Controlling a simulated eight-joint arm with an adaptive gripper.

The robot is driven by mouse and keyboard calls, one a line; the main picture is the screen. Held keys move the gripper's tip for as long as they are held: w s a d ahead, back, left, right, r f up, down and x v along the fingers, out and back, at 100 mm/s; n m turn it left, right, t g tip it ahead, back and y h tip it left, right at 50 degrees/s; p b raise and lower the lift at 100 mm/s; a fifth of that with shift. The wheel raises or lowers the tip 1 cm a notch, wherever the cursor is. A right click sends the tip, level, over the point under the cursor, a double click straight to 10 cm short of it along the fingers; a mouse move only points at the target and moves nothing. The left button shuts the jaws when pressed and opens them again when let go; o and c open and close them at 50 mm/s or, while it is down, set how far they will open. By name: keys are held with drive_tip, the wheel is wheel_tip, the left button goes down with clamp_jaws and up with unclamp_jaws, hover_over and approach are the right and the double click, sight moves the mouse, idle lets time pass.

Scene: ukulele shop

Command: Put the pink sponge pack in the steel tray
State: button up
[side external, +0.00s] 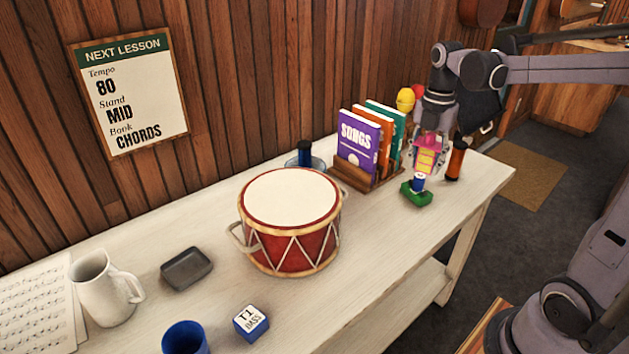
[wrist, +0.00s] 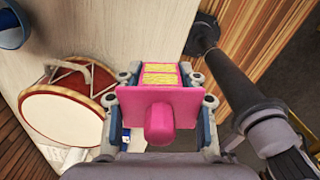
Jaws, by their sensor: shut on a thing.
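The pink sponge pack (side external: 429,157) has yellow blocks on its face and is held upright at the right end of the table. It also shows in the wrist view, pink with yellow blocks (wrist: 160,75). My gripper (side external: 431,146) is shut on it, with a finger on each side in the wrist view (wrist: 157,92). The steel tray (side external: 187,268) is a small dark grey dish, empty, on the left part of the table, far from my gripper. The wrist view does not show the tray.
A red drum (side external: 290,225) stands between pack and tray. A book rack (side external: 352,175) is left of my gripper. A green-based item (side external: 417,194) is just below the pack; an orange cylinder (side external: 456,160) is at right. A white jug (side external: 103,287) and lettered cube (side external: 251,322) flank the tray.

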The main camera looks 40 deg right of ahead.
drive_tip(key=w+a+r+n, duration=0.1)
drive_tip(key=w+a+n, duration=0.1)
drive_tip(key=w+a, duration=0.35)
drive_tip(key=w+a+r+n, duration=0.1)
drive_tip(key=w+a+r, duration=0.15)
drive_tip(key=w, duration=0.55)
drive_tip(key=n, duration=0.8)
hover_over(205, 272)
wheel_tip(205, 272, down, 6)
drive_tip(key=r, duration=0.1)
drive_tip(key=shift+w+d+f, duration=0.1)
drive_tip(key=shift+w+f, duration=0.1)
drive_tip(key=shift+f, duration=3.7)
drive_tip(key=shift+w+f, duration=0.2)
drive_tip(key=shift+f, duration=3.65)
drive_tip(key=shift+f, duration=0.15)
drive_tip(key=o, duration=1.2)
drive_tip(key=shift+c, duration=0.2)
